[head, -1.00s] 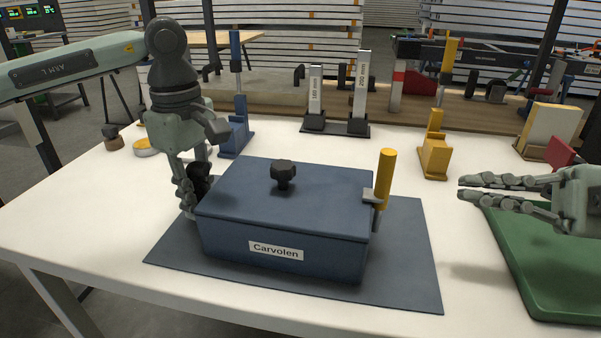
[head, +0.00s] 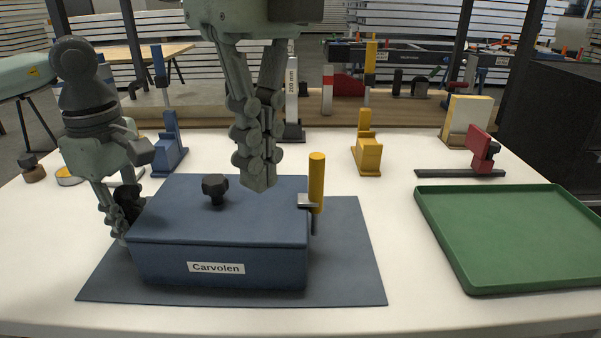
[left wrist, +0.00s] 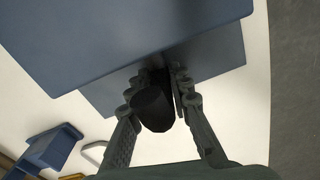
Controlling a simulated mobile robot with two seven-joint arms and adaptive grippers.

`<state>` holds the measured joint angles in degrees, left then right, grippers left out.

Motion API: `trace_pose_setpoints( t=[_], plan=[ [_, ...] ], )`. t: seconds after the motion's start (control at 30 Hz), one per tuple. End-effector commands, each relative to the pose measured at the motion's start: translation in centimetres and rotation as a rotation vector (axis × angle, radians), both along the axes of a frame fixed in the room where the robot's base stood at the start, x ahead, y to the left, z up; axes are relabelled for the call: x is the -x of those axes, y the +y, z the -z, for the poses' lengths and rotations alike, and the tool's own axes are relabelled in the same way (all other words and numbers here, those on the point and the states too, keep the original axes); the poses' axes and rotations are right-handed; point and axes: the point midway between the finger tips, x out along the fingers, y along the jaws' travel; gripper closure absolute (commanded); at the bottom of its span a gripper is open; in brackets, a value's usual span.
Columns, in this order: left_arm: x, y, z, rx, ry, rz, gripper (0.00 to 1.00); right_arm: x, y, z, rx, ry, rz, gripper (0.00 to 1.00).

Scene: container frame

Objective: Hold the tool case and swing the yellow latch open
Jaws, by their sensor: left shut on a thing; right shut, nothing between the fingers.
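The blue tool case (head: 222,220), labelled "Carvolen", sits upright on a dark mat (head: 346,275), its lid down and a black knob on top. The yellow latch (head: 317,184) stands upright at the case's right side, by a grey catch. My left gripper (head: 121,213) is shut on the black side handle (head: 131,197) at the case's left end; the handle also shows in the left wrist view (left wrist: 153,108). My right gripper (head: 258,178) is shut and empty, pointing down in front of the lid's rear right part in the picture, left of the latch and apart from it.
A green tray (head: 520,235) lies at the right. A red clamp (head: 482,147), a yellow stand (head: 367,148) and a blue stand (head: 170,147) stand behind the case. White table is clear between mat and tray.

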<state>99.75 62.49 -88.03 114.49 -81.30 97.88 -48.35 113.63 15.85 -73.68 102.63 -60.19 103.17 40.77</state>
Motion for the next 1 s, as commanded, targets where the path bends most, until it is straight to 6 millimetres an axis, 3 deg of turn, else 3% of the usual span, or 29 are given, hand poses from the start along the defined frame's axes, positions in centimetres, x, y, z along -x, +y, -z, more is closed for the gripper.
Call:
trace_pose_setpoints(
  t=[0.1, 0.23, 0.63, 0.83, 1.0],
  plan=[
    [0.1, 0.0, 0.0, 0.000, 0.003, 0.002, 1.00, -0.1, 0.6, -1.6, 0.139, -0.183, -0.035, 1.00],
    [0.1, 0.0, 0.0, 0.001, 0.003, 0.002, 1.00, -0.4, 0.8, -2.7, 0.226, -0.300, -0.044, 1.00],
    [0.1, 0.0, 0.0, 0.000, 0.003, 0.002, 1.00, -0.5, 0.8, -3.3, 0.259, -0.345, -0.046, 1.00],
    [0.1, 0.0, 0.0, 0.001, 0.002, 0.002, 1.00, -0.8, 0.6, -2.3, 0.260, -0.342, -0.046, 1.00],
    [0.1, 0.0, 0.0, 0.001, 0.002, 0.003, 1.00, -1.7, 0.0, 0.4, 0.261, -0.340, -0.045, 1.00]
  ],
)
